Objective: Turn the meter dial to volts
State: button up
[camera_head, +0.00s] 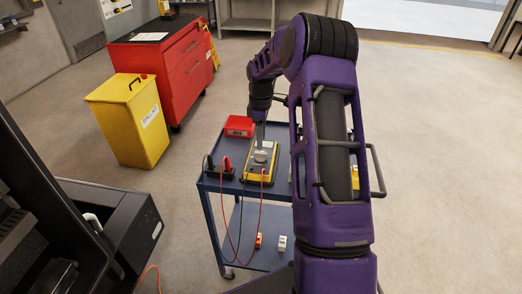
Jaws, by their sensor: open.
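The meter (252,174) is a yellow-edged instrument with a grey face. It lies on the top shelf of a blue cart (211,184). Its round grey dial (261,156) shows just below my gripper (260,145). My gripper points down over the dial, and its fingers are small and partly merged with the dial in this view. It is open. I cannot tell whether the fingers touch the dial. The dial's markings and pointer are too small to read. Red and dark leads run from the meter's near end over the cart's front edge.
A red box (239,126) sits behind the meter, and a black block with red plugs (219,171) stands left of it. My purple arm covers the cart's right side. A yellow bin (129,118) and a red tool cabinet (165,66) stand left. Floor at right is clear.

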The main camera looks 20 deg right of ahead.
aim_at(261, 153)
notch_tip(261, 153, down, 5)
jog(key=shift+f, duration=0.2)
grip_shut()
dwell(0.3)
